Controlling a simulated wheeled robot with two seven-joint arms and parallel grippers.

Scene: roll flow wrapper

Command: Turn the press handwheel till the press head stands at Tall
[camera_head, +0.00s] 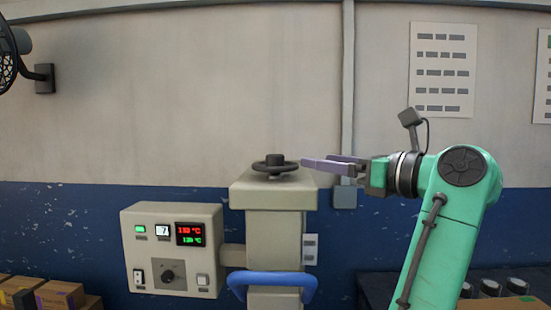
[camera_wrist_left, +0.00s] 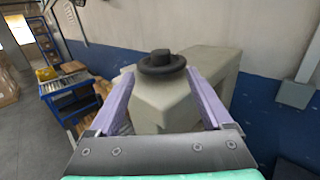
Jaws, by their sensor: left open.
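The press handwheel (camera_head: 275,165) is a dark, flat wheel with a raised hub, lying level on top of the beige press column (camera_head: 275,225). My left gripper (camera_head: 317,160) is open and empty just to the right of the wheel in the head view, its purple fingers pointing at it. In the left wrist view the handwheel (camera_wrist_left: 162,66) stands ahead, centred between the fingertips, with a small gap and no visible contact. A small pale plate (camera_head: 310,249) with marks sits on the column's right side; its marks are too small to read. My right gripper is not in view.
A control box (camera_head: 172,250) with lit displays and a knob stands left of the column. A blue curved bar (camera_head: 272,279) crosses the column's lower front. The wall (camera_head: 200,100) is behind. A blue cart (camera_wrist_left: 68,95) shows in the left wrist view. Space above the wheel is clear.

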